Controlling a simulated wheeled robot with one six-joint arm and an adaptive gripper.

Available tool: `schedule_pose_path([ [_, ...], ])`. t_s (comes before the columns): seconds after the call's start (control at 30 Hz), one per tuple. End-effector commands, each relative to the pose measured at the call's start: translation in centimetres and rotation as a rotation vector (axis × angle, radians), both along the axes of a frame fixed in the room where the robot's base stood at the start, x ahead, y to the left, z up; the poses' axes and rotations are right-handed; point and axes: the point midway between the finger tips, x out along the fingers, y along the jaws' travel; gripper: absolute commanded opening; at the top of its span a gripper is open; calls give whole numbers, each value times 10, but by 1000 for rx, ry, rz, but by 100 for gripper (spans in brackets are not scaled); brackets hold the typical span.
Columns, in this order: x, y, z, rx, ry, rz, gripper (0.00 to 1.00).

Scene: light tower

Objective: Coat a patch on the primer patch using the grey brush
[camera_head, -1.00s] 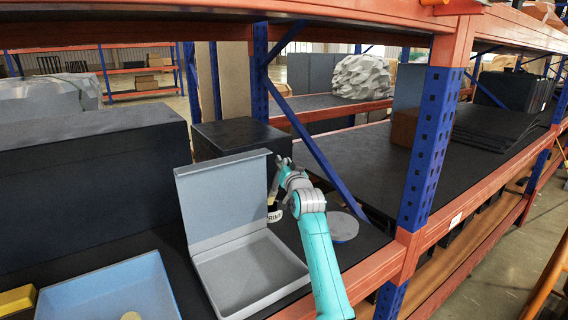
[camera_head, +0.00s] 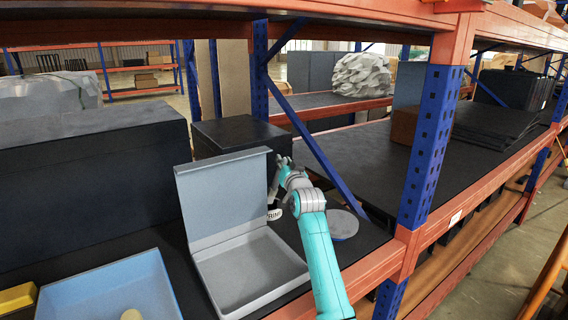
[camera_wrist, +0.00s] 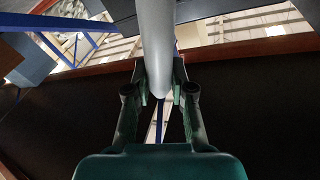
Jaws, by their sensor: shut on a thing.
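A smooth grey rod, which I take to be the grey brush (camera_wrist: 156,40), runs between my gripper's (camera_wrist: 160,92) green fingers in the wrist view. The fingers are shut on it. Its bristles cannot be made out. In the head view my gripper (camera_head: 276,186) points down beside the open grey case, in front of a black box. A small white label with partly hidden dark letters, seemingly the primer label (camera_head: 274,214), shows just below the gripper. I cannot tell whether the brush touches anything there. The primer patch itself is not clearly seen.
The open grey case (camera_head: 222,254) stands left of my arm with its lid upright. A blue tray (camera_head: 95,284) and a yellow block (camera_head: 17,298) lie further left. A round grey disc (camera_head: 343,224) lies right of my arm. A blue rack post (camera_head: 428,150) stands to the right.

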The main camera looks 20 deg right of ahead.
Motion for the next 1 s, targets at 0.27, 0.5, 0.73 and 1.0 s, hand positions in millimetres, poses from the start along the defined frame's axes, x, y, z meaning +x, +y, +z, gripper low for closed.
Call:
schedule_pose_path([
  [0.27,0,0,12,0,1,0,0],
  [0.5,0,0,29,1,1,0,0],
  [0.73,0,0,45,0,0,0,0],
  [1.0,0,0,63,0,0,0,0],
])
